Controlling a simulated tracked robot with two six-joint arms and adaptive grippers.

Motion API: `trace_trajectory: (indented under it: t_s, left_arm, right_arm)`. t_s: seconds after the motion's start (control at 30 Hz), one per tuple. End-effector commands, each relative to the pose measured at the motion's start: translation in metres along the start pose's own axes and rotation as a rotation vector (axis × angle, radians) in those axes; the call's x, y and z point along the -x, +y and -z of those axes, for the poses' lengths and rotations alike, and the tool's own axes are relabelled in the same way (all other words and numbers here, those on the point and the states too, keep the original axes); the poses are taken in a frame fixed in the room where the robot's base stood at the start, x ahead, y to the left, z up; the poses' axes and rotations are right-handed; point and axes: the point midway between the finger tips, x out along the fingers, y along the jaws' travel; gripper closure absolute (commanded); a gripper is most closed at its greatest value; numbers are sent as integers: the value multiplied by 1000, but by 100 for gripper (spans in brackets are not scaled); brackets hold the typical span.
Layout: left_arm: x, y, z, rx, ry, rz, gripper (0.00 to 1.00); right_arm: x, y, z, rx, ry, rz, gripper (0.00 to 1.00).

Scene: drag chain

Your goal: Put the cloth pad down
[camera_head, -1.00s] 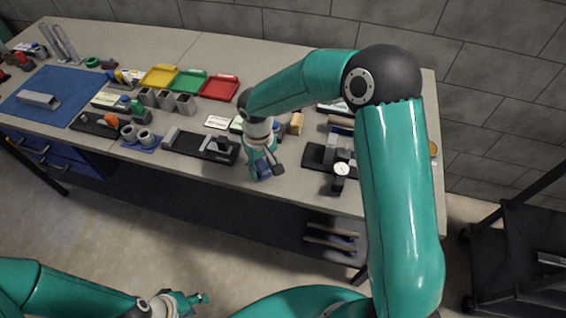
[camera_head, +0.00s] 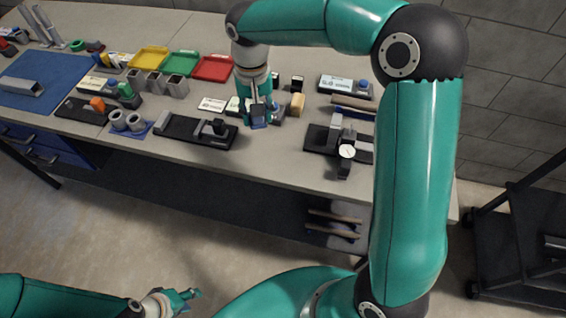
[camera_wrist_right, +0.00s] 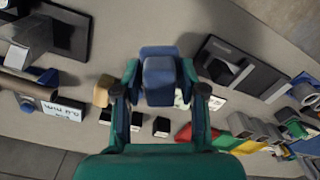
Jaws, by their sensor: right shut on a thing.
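The cloth pad (camera_head: 259,124) is a small blue block-shaped pad at the tip of my right gripper (camera_head: 257,112). The right wrist view shows the pad (camera_wrist_right: 158,76) between the two fingers of my right gripper (camera_wrist_right: 159,88), which is shut on it. The gripper points down over the bench, between the black gauge tray and a tan block. I cannot tell whether the pad touches the bench top. My left gripper (camera_head: 184,298) is empty, low in front of the bench; its finger opening is too small to judge.
The black tray with a grey slide (camera_head: 185,131) lies left of the pad. The tan block (camera_head: 297,104) and a dial gauge stand (camera_head: 345,150) are to its right. Red (camera_head: 213,67), green and yellow trays lie behind. Bare bench top (camera_head: 270,155) is in front.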

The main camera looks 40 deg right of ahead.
Motion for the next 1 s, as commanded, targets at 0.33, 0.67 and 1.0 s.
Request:
trace_trajectory:
  t_s: [0.33,0.67,1.0]
  left_arm:
    - [-53,-19,0,0,0,0,60]
    - [-59,-22,0,0,0,0,60]
    - [-62,-22,0,0,0,0,60]
  right_arm:
    - [85,51,-36,-424,3,2,87]
    - [23,55,-40,-445,-5,-6,87]
    - [-53,54,-40,-444,-3,-4,87]
